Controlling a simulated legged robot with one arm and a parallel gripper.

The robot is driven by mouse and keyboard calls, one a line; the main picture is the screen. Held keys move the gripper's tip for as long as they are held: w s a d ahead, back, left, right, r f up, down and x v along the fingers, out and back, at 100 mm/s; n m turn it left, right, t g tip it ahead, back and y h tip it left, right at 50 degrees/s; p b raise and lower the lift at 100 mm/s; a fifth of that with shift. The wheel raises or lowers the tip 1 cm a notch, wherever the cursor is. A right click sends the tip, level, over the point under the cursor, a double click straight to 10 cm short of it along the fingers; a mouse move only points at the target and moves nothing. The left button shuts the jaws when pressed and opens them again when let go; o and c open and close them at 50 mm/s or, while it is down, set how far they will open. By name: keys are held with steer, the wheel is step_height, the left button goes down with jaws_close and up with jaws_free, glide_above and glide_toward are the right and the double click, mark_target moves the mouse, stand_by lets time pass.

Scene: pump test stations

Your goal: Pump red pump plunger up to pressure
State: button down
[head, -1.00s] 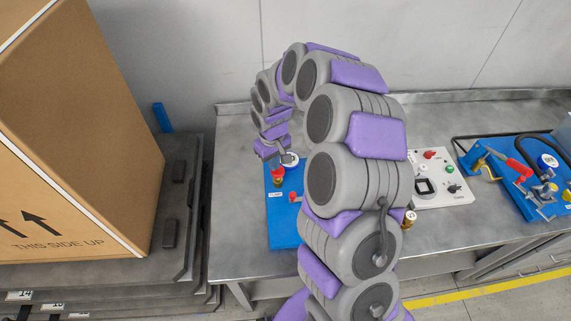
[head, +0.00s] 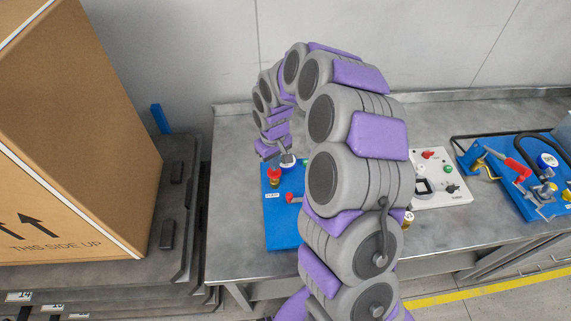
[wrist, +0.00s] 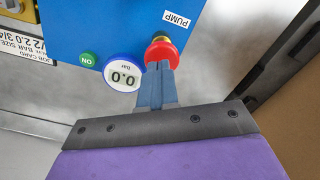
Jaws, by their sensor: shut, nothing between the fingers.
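The red pump plunger (head: 274,174) stands on the blue pump board (head: 279,233) at the left end of the bench. In the wrist view its round red knob (wrist: 162,51) sits on a yellow collar, beside an upside-down PUMP label. My gripper (wrist: 159,68) is shut and empty, its fingertips right at the knob's near edge. I cannot tell whether they touch it. A round blue-rimmed gauge (wrist: 124,74) beside it reads 0.0 bar. In the head view my gripper (head: 277,158) is small and partly hidden by my own wrist, just above the plunger.
A green ON button (wrist: 88,59) is by the gauge. A red-handled lever (head: 292,197) sits on the blue board. A white control panel (head: 430,178) and another blue station (head: 522,180) stand to the right. A large cardboard box (head: 80,130) is on a pallet at left.

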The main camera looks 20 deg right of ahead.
steer(key=shift+d, duration=0.25)
steer(key=shift+a+f, duration=0.25)
steer(key=shift+a, duration=0.2)
steer(key=shift+a+f, duration=0.2)
steer(key=shift+f, duration=0.25)
steer(key=shift+d+f+b, duration=0.15)
steer(key=shift+d+f, duration=0.1)
steer(key=shift+f, duration=0.2)
steer(key=shift+d+f+b, duration=0.15)
steer(key=shift+d+f, duration=0.05)
steer(key=shift+f, duration=0.7)
steer(key=shift+a+r, duration=0.15)
steer(key=shift+r, duration=0.1)
steer(key=shift+r+p, duration=0.9)
steer(key=shift+r, duration=1)
steer(key=shift+f, duration=0.15)
